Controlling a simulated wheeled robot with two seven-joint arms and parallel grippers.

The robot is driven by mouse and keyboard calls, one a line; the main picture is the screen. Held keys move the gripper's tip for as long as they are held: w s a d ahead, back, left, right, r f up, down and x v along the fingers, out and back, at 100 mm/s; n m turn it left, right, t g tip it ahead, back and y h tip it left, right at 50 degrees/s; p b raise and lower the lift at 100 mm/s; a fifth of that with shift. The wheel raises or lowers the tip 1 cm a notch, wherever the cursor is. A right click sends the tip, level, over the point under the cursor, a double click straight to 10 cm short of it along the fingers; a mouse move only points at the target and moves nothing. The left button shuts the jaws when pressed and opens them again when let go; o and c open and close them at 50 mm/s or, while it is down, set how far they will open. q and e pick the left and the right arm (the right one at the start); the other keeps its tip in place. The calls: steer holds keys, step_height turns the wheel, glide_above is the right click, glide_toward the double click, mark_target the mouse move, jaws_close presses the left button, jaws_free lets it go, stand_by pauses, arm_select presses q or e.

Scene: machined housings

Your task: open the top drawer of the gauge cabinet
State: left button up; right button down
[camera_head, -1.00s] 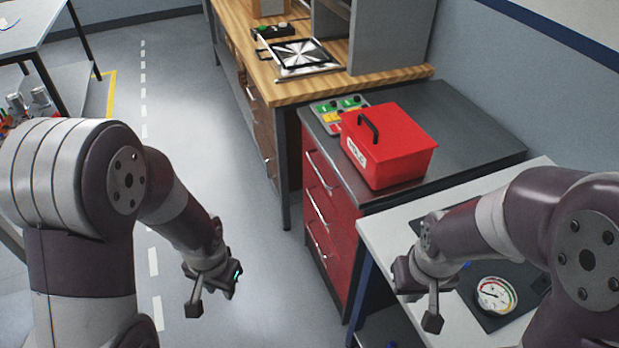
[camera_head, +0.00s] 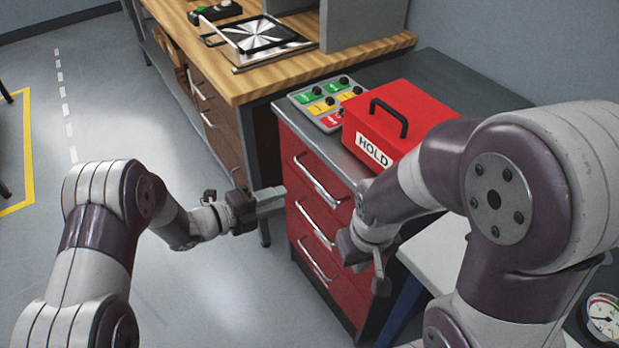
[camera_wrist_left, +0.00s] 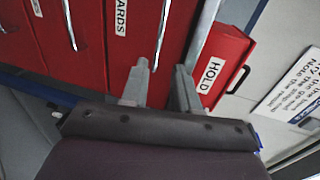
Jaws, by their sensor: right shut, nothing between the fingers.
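The gauge cabinet (camera_head: 365,319) is red with a dark grey top and several drawers with bar handles. Its top drawer (camera_head: 298,156) looks shut, with a silver handle (camera_head: 318,181). My left gripper (camera_head: 258,192) is just left of the cabinet front, fingers pointing at it. In the left wrist view its two fingers (camera_wrist_left: 160,88) are apart and empty. The top drawer's handle (camera_wrist_left: 163,32) shows beyond the gap between them; I cannot tell whether they touch. My right gripper (camera_head: 380,278) is shut and empty, in front of the cabinet's right side.
A red HOLD box (camera_head: 410,110) and a tray of coloured tags (camera_head: 325,102) stand on the cabinet. A wooden bench (camera_head: 240,90) adjoins at the back left. A pale table (camera_head: 440,250) with a dial gauge (camera_head: 604,318) is at right.

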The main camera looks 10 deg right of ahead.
mark_target(319, 183)
arm_select(q)
steer(key=x, duration=1.2)
steer(key=shift+w+d+f+b, duration=0.2)
steer(key=shift+d+b, duration=0.05)
steer(key=shift+b, duration=0.1)
jaws_close()
